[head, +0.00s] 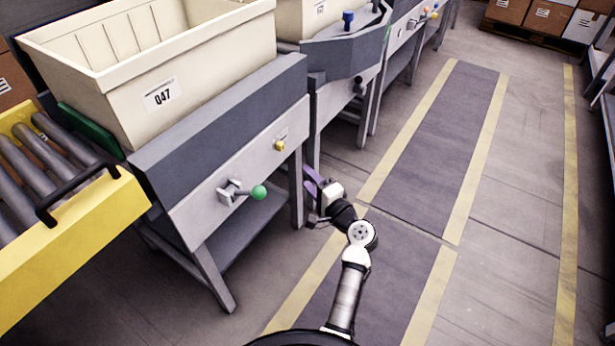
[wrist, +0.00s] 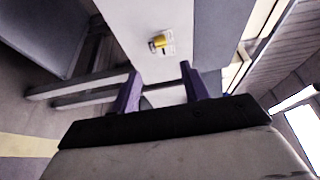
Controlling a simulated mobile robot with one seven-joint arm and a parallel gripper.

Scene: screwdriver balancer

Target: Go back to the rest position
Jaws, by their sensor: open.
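My gripper (head: 312,184) is out in front of my arm in the head view, beside the right front leg of the near workstation. In the wrist view its two purple fingers (wrist: 160,88) stand apart with nothing between them. The gripper is open and empty. Beyond the fingertips, the wrist view shows the workstation's light front panel with a small yellow knob (wrist: 162,43). The same yellow knob (head: 280,146) shows on the panel in the head view, up and left of the gripper.
A lever with a green ball (head: 258,192) sticks out of the near workstation's panel. A yellow roller cart (head: 75,225) is at the left. The grey walkway (head: 440,150) at the right is clear.

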